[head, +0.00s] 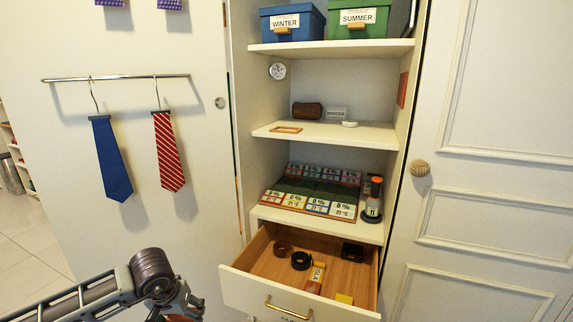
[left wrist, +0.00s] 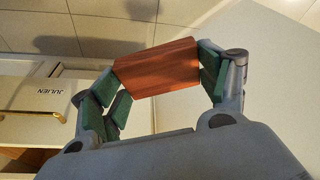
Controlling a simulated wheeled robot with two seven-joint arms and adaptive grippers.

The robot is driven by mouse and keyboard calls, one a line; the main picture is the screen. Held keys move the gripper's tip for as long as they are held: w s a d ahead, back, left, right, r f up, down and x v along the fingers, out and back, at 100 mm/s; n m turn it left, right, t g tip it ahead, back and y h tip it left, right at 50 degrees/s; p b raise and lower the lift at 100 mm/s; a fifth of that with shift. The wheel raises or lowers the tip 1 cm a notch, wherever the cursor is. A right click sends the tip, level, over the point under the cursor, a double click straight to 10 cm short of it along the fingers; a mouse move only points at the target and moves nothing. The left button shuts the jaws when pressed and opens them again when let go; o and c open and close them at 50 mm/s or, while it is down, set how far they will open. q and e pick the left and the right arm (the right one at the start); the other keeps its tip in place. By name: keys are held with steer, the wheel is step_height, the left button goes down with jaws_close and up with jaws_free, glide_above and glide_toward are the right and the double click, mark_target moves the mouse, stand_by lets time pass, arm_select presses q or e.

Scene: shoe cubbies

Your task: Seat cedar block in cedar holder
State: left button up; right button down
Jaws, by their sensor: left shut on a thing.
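The reddish-brown cedar block (left wrist: 158,68) is held between the green-padded fingers of my left gripper (left wrist: 160,76) in the left wrist view. In the head view my left gripper (head: 178,308) is at the bottom left, left of the open drawer and well below the shelves; only a sliver of the block shows there. A thin orange-brown frame (head: 286,129) lies at the front left of the middle shelf and looks like the cedar holder; it appears empty. My right gripper is not in view.
On the middle shelf (head: 345,135) a dark brown roll (head: 307,110) and small white items stand behind and right of the frame. An open drawer (head: 300,290) with rolled belts juts out below. A blue tie (head: 111,160) and a red striped tie (head: 168,150) hang on the left.

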arm_select(q)
steer(key=w+d+r, duration=0.2)
steer(key=d+r, duration=0.2)
steer(key=d, duration=0.2)
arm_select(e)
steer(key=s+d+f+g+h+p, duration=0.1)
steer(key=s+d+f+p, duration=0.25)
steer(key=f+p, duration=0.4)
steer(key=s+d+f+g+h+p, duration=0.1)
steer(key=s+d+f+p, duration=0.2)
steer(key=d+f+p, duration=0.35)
arm_select(q)
steer(key=w+p+v, duration=0.1)
steer(key=p+v, duration=1.1)
steer(key=v, duration=0.3)
steer(key=shift+w+a+r+m, duration=0.25)
steer(key=shift+w+r+m, duration=0.05)
steer(key=shift+w+m, duration=0.1)
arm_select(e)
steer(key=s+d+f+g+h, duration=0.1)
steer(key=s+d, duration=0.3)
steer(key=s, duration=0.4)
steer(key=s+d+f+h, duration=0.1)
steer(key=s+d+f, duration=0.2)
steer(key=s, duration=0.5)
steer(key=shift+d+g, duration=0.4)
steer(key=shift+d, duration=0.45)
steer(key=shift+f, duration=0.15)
